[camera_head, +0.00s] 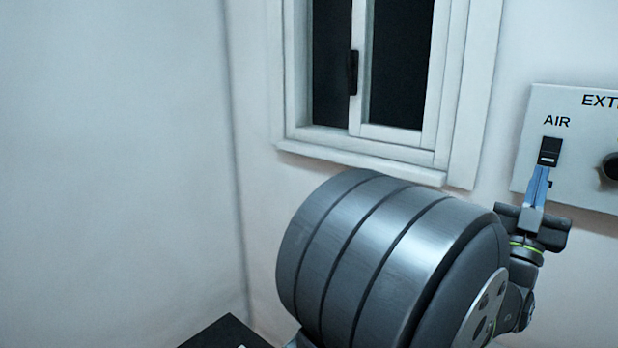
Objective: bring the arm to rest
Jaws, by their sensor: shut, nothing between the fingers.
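My gripper (544,168) is at the right in the head camera view, in front of a white wall panel. Its blue fingers point up and are shut with nothing between them. The tips are just below a black switch (550,151) under the label "AIR". I cannot tell whether they touch it. My arm's large grey link fills the lower middle and hides the wall behind it.
The wall panel (590,140) carries a round black knob (611,166) right of the fingers and a cut-off label "EXT". A white-framed window (375,145) is above my arm. A dark surface (228,334) shows at the bottom. The left wall side is clear.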

